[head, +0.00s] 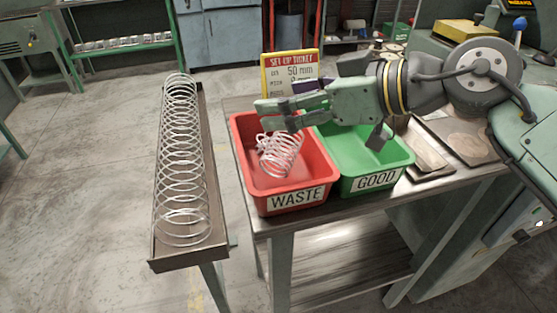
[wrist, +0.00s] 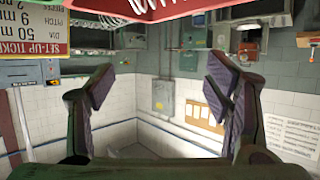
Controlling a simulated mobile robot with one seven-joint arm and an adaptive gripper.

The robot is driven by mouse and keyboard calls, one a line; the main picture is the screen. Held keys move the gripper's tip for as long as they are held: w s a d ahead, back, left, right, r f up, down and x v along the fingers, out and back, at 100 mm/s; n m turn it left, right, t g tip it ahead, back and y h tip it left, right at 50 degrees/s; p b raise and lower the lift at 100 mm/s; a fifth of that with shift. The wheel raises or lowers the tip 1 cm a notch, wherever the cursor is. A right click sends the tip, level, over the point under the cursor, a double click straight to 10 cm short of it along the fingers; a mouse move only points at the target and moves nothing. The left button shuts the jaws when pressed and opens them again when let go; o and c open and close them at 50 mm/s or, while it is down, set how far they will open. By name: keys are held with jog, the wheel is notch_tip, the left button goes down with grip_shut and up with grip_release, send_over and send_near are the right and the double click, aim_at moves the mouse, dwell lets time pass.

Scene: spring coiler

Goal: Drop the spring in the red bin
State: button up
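The red bin (head: 244,150), labelled WASTE, stands on a small table. A short wire spring (head: 281,154) shows within its opening, tilted, below my gripper (head: 262,113). I cannot tell whether the spring rests on the bin floor. In the wrist view my gripper (wrist: 160,82) has its two fingers wide apart with nothing between them. That view is upside down; the red bin's edge (wrist: 85,7) and the white coils of the spring (wrist: 150,5) show at its top, clear of the fingers.
A green bin (head: 405,156) labelled GOOD stands right beside the red bin. A yellow set-up ticket (head: 290,62) stands behind them. A long spring (head: 182,150) lies in a narrow trough (head: 205,250) at left. Metal plates (head: 465,140) lie at right.

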jog(key=o, duration=0.3)
jog(key=v, duration=1.2)
jog(key=shift+s, duration=0.15)
